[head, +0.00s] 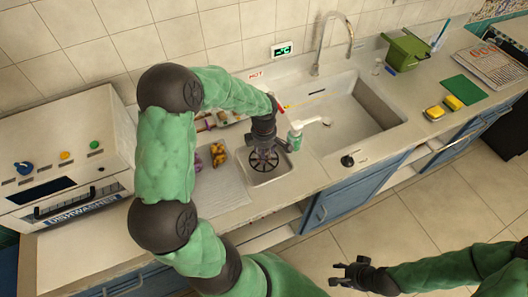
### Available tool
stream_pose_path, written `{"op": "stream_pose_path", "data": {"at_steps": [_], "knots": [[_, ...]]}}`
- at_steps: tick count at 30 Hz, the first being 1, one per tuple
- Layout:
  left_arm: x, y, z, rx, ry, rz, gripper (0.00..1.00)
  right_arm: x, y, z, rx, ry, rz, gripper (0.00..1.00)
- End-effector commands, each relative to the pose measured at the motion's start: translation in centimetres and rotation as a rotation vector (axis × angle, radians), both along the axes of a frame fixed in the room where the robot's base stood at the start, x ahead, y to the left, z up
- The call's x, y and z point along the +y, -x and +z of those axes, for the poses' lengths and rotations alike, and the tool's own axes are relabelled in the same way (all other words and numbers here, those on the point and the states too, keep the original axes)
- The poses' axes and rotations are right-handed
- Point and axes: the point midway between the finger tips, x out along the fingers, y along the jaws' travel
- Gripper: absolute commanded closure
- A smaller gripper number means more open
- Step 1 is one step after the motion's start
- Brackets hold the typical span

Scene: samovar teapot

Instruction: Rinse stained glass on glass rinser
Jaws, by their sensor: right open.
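The glass rinser (264,160), a dark round spoked grate in a small square basin (268,178), is set in the counter near the middle of the head view. My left gripper (264,143) points down right above it; its fingers are dark and small, so I cannot tell whether they are open or hold anything. I cannot make out a glass for certain. A small yellow, orange and purple patterned object (218,154) stands on the pale ribbed mat (217,190) left of the rinser. My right gripper (338,274) is open and empty, over the floor at lower right.
A white and green pump bottle (295,137) stands right beside my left gripper. The sink (365,112) with its tall faucet (334,38) lies to the right. Further right are a green bin (407,50), yellow sponges (443,107) and a green cloth (464,89). A dishwasher (60,160) stands left.

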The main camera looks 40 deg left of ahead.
Motion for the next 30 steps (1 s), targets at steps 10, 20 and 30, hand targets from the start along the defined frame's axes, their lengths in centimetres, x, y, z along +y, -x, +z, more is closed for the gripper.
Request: {"op": "stream_pose_path", "data": {"at_steps": [10, 20, 30], "knots": [[0.0, 0.0, -0.1, 0.000, 0.000, 0.000, 0.82, 0.0, 0.0, -0.1, 0.000, 0.000, 0.000, 0.57], [0.0, 0.0, -0.5, 0.000, 0.000, 0.000, 0.82, 0.0, 0.0, -0.5, 0.000, 0.000, 0.000, 0.57], [0.0, 0.0, -1.0, 0.000, 0.000, 0.000, 0.82, 0.0, 0.0, -0.9, 0.000, 0.000, 0.000, 0.57]]}}
